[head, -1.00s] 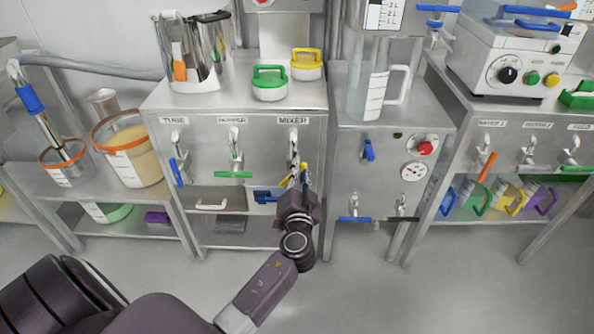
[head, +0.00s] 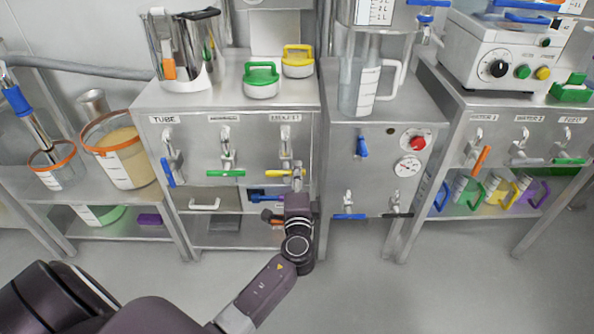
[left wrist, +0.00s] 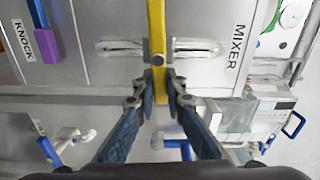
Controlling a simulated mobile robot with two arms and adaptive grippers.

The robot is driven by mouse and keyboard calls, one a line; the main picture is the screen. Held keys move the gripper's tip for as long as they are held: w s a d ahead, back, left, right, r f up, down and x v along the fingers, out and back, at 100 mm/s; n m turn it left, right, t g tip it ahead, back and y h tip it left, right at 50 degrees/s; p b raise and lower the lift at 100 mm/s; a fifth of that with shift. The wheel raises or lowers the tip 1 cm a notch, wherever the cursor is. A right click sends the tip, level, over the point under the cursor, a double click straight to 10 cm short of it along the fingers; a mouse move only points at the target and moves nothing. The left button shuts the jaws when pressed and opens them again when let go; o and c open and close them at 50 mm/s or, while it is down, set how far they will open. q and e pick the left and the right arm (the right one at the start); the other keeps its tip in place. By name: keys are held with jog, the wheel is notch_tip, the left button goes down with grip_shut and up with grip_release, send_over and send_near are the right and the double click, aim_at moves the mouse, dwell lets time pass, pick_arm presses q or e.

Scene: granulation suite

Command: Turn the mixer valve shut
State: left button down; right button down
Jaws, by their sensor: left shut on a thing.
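The mixer valve has a yellow lever handle (head: 284,173) on the front of the steel cabinet, under a label at the right end of its row. The handle lies level in the head view. In the left wrist view the yellow handle (left wrist: 157,30) runs crosswise to the silver valve body (left wrist: 120,47), beside the MIXER label (left wrist: 236,46). My left gripper (head: 298,182) is at the handle's right end. In the left wrist view its fingers (left wrist: 159,90) are shut on the handle, one on each side. My right gripper is not in view.
On the same cabinet, the tube valve's blue handle (head: 167,172) hangs down and the middle valve's green handle (head: 226,173) lies level. A blue handle (head: 266,197) sits just below the mixer valve. The floor in front is clear.

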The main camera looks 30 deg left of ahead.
pick_arm(q)
jog(key=shift+d+f+m, duration=0.1)
jog(key=shift+f+m, duration=0.15)
jog(key=shift+m, duration=0.25)
jog(key=c, duration=2)
grip_release()
jog(key=shift+o, duration=0.2)
jog(key=shift+r, duration=0.1)
jog(key=shift+s, duration=0.2)
jog(key=v, duration=1.1)
jog(key=shift+s+d, duration=0.15)
jog(key=shift+s, duration=0.15)
